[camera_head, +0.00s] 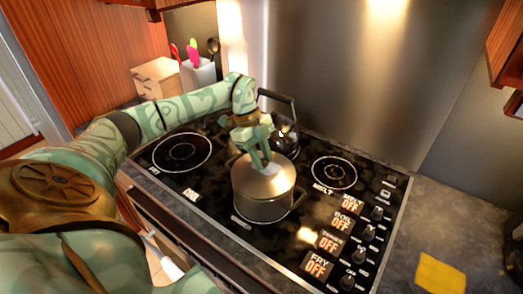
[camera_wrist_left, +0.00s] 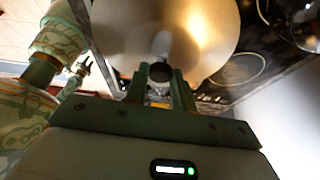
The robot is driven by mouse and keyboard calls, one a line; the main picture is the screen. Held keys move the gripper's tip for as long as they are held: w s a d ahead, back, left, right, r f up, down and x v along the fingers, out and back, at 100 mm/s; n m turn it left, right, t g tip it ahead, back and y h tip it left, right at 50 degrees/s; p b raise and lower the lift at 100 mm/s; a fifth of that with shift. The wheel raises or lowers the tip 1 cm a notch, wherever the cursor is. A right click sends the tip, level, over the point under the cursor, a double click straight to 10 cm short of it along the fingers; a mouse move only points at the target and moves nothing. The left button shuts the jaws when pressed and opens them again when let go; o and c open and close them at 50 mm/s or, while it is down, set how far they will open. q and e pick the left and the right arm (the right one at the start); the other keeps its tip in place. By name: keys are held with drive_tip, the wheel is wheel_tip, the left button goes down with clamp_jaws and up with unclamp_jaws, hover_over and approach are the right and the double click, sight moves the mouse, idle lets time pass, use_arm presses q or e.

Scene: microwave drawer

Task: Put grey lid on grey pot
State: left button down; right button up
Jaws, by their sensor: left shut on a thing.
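The grey pot (camera_head: 262,208) stands on a front burner of the black stovetop. The grey lid (camera_head: 268,183) is at the pot's top, level with its rim as far as the head view shows; I cannot tell whether it is fully seated. My left gripper (camera_head: 260,160) reaches down from above and is shut on the lid's knob, which its fingers hide in the head view. In the left wrist view, the round lid (camera_wrist_left: 125,30) fills the top middle, with its dark knob (camera_wrist_left: 160,72) between the fingertips.
A shiny kettle (camera_head: 287,136) with a black handle stands just behind the pot. The burners at left (camera_head: 182,152) and right (camera_head: 334,173) are empty. Control knobs line the stove's right side. A yellow cloth (camera_head: 440,275) lies on the right counter; a utensil holder (camera_head: 198,76) stands at back left.

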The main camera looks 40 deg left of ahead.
use_arm(q)
drive_tip(key=shift+p, duration=0.3)
idle(0.5)
drive_tip(key=shift+f, duration=0.15)
idle(0.5)
drive_tip(key=shift+f+p, duration=0.35)
idle(0.6)
drive_tip(key=c, duration=0.6)
unclamp_jaws()
wheel_tip(320, 180, up, 7)
drive_tip(key=p, duration=0.6)
drive_tip(key=shift+p, duration=0.4)
